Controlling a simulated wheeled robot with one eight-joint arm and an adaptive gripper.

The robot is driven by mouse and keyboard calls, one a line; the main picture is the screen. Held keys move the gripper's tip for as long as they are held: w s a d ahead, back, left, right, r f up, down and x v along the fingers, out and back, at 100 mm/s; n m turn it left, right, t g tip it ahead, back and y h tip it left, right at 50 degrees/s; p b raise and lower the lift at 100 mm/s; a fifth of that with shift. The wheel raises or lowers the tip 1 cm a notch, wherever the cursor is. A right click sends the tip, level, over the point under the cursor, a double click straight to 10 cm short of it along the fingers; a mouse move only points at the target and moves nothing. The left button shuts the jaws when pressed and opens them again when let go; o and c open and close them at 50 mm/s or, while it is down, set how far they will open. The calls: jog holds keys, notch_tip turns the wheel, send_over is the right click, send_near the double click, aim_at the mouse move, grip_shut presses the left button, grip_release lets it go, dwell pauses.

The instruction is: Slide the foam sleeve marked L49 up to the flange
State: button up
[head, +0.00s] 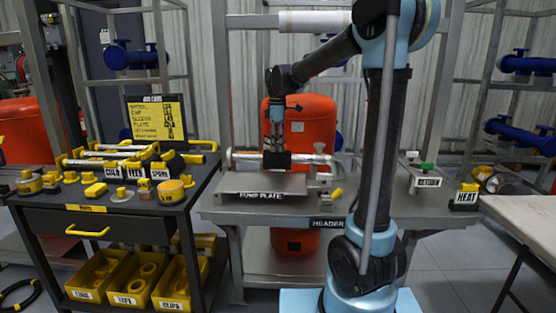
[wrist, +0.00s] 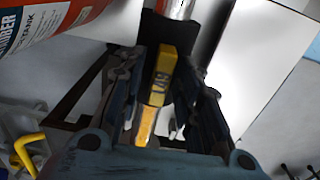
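A black sleeve (head: 277,161) sits around a silver pipe (head: 248,157) on the header bench. In the wrist view the sleeve (wrist: 168,32) carries a yellow tag (wrist: 160,75) with small dark marking that I cannot read surely. My gripper (head: 276,147) points down at the sleeve from above. In the wrist view its two fingers (wrist: 172,75) stand on either side of the tag, close to the sleeve. Whether they press on it is not clear. A flange-like end (head: 229,158) shows at the pipe's left; fittings (head: 322,160) stand at its right.
The pipe lies above a grey plate labelled PUMP PLATE (head: 262,188). A red tank (head: 300,120) stands behind. A dark cart (head: 120,205) with yellow parts is at left. A small stand (head: 425,178) and a HEAT block (head: 465,197) are at right.

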aim_at(268, 150)
jog(key=c, duration=0.7)
jog(key=shift+c, duration=0.2)
jog(key=shift+a, duration=0.15)
jog(key=shift+a, duration=1.65)
jog(key=shift+a, duration=0.15)
jog(key=shift+w+a, duration=0.1)
jog(key=shift+a, duration=1.5)
jog(key=shift+a, duration=1.75)
